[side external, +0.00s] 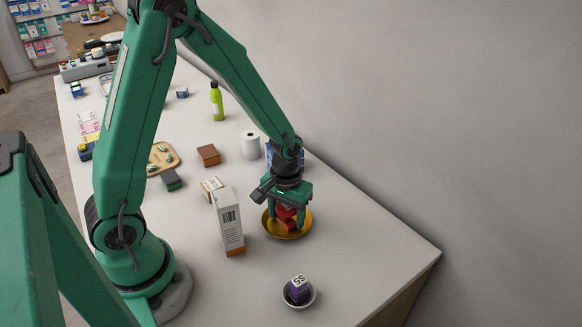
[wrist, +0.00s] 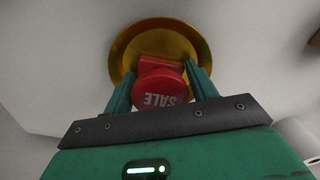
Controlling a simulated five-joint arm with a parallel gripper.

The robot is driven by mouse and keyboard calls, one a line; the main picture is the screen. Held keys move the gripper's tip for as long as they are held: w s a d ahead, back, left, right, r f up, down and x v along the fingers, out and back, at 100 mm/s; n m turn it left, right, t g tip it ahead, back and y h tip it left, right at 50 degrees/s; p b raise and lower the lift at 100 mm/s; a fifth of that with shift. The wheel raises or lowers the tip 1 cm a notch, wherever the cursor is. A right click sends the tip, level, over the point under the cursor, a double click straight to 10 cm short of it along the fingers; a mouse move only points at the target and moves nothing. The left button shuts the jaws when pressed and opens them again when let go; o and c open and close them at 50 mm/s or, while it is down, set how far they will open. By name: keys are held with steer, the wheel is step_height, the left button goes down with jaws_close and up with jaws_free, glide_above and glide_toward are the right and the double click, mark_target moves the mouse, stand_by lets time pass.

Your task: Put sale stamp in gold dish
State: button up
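The sale stamp (wrist: 161,88) is red, with a round top marked SALE. In the wrist view it sits between the two fingers of my gripper (wrist: 160,90), which appear to close on its sides. The gold dish (wrist: 122,50) lies directly beyond the stamp in that view. In the side view my gripper (side external: 288,210) points down over the gold dish (side external: 272,229), with the red stamp (side external: 286,219) between its fingers, low in the dish. Whether the stamp's underside touches the dish cannot be told.
A tall white box (side external: 229,222) stands close to the left of the dish. A small bowl (side external: 311,299) with a purple block (side external: 297,288) is in front. A white roll (side external: 250,145), brown box (side external: 208,155) and green bottle (side external: 216,101) stand farther back. A wall borders the counter's right.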

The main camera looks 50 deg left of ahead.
mark_target(286, 207)
steer(key=shift+o, duration=0.8)
steer(key=shift+r, duration=0.2)
steer(key=shift+r, duration=6)
steer(key=shift+r, duration=0.1)
steer(key=s+a+r+m+t, duration=0.1)
steer(key=s+r+m+t, duration=0.4)
steer(key=s+r, duration=0.6)
steer(key=shift+s+r+t, duration=0.15)
steer(key=shift+s+t, duration=0.15)
